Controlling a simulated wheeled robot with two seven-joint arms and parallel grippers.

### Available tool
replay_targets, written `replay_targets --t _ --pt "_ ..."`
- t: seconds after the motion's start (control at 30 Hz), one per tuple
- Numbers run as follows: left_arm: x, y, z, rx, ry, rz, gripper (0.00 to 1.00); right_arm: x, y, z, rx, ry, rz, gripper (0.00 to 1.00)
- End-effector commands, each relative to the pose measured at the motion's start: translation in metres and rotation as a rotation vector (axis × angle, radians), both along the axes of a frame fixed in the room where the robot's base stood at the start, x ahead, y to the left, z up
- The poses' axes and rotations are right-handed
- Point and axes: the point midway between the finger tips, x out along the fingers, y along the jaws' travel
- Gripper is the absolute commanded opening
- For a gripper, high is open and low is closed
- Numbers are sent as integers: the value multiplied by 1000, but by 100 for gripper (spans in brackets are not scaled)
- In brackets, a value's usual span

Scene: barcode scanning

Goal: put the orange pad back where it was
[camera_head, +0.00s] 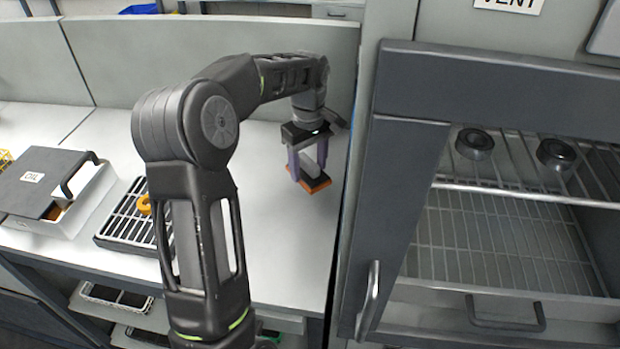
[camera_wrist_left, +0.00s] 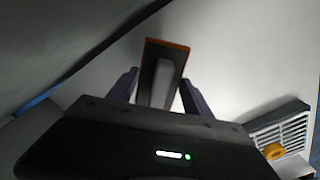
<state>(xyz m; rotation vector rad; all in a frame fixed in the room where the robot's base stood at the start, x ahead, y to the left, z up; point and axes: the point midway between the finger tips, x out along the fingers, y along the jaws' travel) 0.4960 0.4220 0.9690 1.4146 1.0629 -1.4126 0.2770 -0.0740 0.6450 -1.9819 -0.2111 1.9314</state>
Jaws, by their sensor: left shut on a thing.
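The orange pad (camera_head: 315,183) has an orange edge and a dark top with a grey upright part. It is at the right end of the white worktop, near the cabinet's side. My left gripper (camera_head: 308,165) is above it, with its two purple fingers shut on the grey part. In the left wrist view the pad (camera_wrist_left: 178,50) shows between the fingertips (camera_wrist_left: 157,85). I cannot tell whether the pad touches the worktop. My right gripper is in neither view.
A slatted black rack (camera_head: 125,222) with an orange ring (camera_head: 145,204) stands left of my arm. A white box with a grey lid (camera_head: 38,180) is at the far left. An open grey cabinet (camera_head: 400,190) with wire shelves and two dark round pieces stands right. The worktop's middle is clear.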

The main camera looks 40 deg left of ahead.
Motion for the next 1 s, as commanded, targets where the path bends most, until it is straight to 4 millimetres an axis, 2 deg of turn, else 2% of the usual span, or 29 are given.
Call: replay_targets --t 0.27,0.33,0.73,0.77,1.0 --pt "-1 0 -39 -2 4 0 21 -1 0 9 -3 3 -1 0" --pt "1 -3 -43 -2 3 -1 21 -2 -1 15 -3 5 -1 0" --pt "2 -4 -51 -1 1 -1 21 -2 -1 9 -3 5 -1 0" --pt "2 -4 -50 -1 1 -1 61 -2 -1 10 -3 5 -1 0" --pt "2 -4 -49 -1 1 0 80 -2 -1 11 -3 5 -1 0"
